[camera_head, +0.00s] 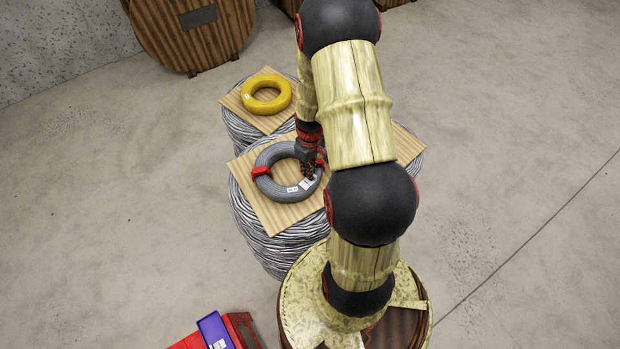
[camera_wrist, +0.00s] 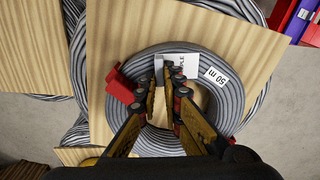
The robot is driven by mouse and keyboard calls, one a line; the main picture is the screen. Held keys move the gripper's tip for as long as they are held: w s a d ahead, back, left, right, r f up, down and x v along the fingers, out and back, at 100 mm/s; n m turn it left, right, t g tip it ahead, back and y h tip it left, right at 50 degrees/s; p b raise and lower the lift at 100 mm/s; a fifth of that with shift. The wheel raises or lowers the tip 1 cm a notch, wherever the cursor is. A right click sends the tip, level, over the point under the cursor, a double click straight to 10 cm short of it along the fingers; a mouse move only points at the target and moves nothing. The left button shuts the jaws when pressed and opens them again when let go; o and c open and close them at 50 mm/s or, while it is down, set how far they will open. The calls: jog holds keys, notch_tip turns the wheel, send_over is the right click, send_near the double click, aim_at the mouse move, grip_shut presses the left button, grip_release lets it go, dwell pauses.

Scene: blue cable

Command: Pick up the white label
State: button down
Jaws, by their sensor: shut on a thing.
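The white label (camera_wrist: 187,64) carries dark lettering, partly hidden by a fingertip, and lies at the grey cable coil (camera_wrist: 240,94). In the head view the label (camera_head: 306,184) shows at the coil's front right. My gripper (camera_wrist: 165,72) reaches down over the coil with its fingertips at the label. It is shut on the label, with a narrow gap between the fingers. In the head view my gripper (camera_head: 310,175) is right at the label, partly hidden by my arm. A second white label, reading "50 m" (camera_wrist: 216,77), lies beside it on the coil.
The coil has red clips (camera_head: 261,171) and rests on a square wooden board (camera_head: 245,192) on a wire-wrapped stack. A yellow coil (camera_head: 266,107) lies on another board behind. A red and purple item (camera_head: 215,331) stands at the front left. Floor on both sides is clear.

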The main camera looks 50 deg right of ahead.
jog(key=shift+r, duration=0.1)
jog(key=shift+r, duration=0.5)
jog(key=s+a+r+p, duration=0.2)
jog(key=s+a+r, duration=0.6)
jog(key=s+r, duration=0.35)
jog(key=w+d+f, duration=0.2)
jog(key=w, duration=0.1)
jog(key=w+d+f+p, duration=0.1)
jog(key=w+d, duration=0.2)
jog(key=w, duration=0.1)
jog(key=w+d+f+p, duration=0.1)
jog(key=w+d+f, duration=0.1)
jog(key=w, duration=0.2)
jog(key=shift+d+f, duration=0.3)
jog(key=shift+w+d+r, duration=0.1)
jog(key=shift+w+d, duration=0.1)
jog(key=shift+w, duration=0.05)
jog(key=shift+f+b, duration=1.9)
jog(key=shift+f, duration=1)
jog(key=shift+f+b, duration=0.65)
jog(key=shift+f, duration=0.2)
